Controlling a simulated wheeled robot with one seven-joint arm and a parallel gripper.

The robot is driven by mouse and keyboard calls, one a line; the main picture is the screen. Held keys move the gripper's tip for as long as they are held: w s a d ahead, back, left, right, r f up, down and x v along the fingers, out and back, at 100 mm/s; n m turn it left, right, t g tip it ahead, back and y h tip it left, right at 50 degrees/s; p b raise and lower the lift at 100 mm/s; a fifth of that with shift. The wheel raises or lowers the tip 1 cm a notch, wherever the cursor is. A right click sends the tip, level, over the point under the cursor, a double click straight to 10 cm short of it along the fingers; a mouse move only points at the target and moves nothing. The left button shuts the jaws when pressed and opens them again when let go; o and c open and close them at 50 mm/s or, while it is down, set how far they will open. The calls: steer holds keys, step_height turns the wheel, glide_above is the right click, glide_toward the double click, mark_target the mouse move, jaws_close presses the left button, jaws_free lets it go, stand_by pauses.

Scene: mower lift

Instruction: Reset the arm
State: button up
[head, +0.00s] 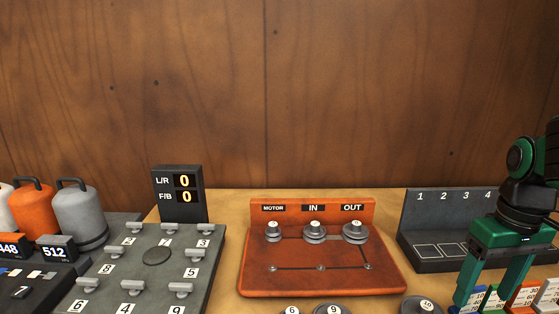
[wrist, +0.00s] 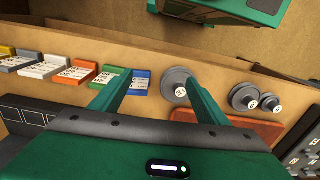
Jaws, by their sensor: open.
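My gripper (head: 493,285) is at the right of the head view, a green two-finger gripper pointing down. Its fingers are spread with nothing between them. In the wrist view my gripper (wrist: 158,85) has a blue label block (wrist: 141,82) by its left finger and a grey knobbed disc (wrist: 176,88) by its right finger. In the head view the fingertips are in front of the coloured label blocks (head: 525,294) at the lower right. I cannot tell whether they touch anything.
An orange board (head: 320,279) marked MOTOR, IN and OUT holds knobbed discs. A grey numbered panel (head: 135,285) and a display (head: 178,212) reading 0 and 0 stand left. A dark rack (head: 430,220) numbered 1 to 4 stands right. Loose discs (head: 330,309) lie in front. Canisters (head: 80,212) stand far left.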

steer(key=s+d+f+m, duration=0.2)
steer(key=s+f+m, duration=0.2)
steer(key=s+m, duration=0.3)
steer(key=shift+s+d, duration=0.3)
steer(key=shift+s, duration=0.95)
